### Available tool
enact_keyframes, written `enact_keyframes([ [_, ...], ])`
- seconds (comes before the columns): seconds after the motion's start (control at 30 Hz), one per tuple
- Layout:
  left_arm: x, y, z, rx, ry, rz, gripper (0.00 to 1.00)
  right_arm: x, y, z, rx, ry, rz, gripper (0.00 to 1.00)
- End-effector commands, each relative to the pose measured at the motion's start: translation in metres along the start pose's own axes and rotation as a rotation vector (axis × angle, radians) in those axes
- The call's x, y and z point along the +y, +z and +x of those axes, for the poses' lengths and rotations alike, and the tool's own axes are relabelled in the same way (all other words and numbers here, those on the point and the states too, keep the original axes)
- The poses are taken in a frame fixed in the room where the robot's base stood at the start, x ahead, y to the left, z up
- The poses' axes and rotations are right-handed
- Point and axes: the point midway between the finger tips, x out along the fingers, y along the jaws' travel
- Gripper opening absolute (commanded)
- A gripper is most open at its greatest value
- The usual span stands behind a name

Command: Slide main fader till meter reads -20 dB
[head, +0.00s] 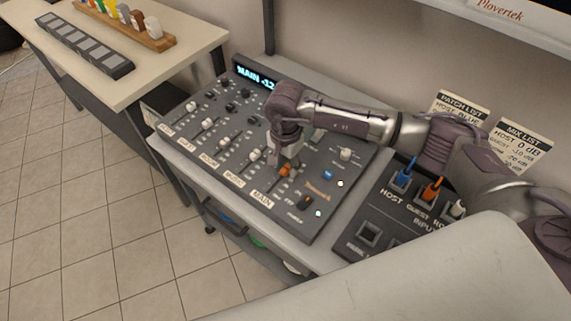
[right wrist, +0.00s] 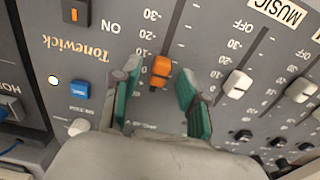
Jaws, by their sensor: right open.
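The mixer (head: 225,175) stands on a grey bench, with several white faders and one orange main fader (head: 285,170) at the MAIN strip. Its meter display (head: 256,76) reads "MAIN -12" as far as I can see; my arm may cover the rest. My right gripper (head: 288,158) is over the main fader from above. In the right wrist view the orange main fader (right wrist: 161,70) sits between the two green-padded fingers of the right gripper (right wrist: 158,85), which are open and apart from it. My left gripper is not in view.
White faders, including the MUSIC one (right wrist: 237,84), stand beside the main fader. A patch panel (head: 400,205) with blue, orange and white plugs is at the right. Two list cards (head: 520,145) are behind it. A side table (head: 135,75) is at the upper left.

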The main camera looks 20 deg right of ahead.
Motion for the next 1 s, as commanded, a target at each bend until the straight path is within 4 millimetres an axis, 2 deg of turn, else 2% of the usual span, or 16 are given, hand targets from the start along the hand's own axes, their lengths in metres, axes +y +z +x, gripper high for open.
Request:
enact_keyframes([
  [0.3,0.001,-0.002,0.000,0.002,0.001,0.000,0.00,-0.001,-0.001,-0.064,0.003,-0.006,0.000,0.44],
  [0.5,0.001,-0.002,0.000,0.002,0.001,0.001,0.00,-0.001,-0.001,-0.098,0.003,-0.004,0.001,0.44],
  [0.7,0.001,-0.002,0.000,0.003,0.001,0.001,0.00,0.000,-0.001,-0.113,0.001,-0.002,0.000,0.44],
  [1.0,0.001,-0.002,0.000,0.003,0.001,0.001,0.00,0.000,0.000,-0.114,0.000,-0.001,0.001,0.44],
])
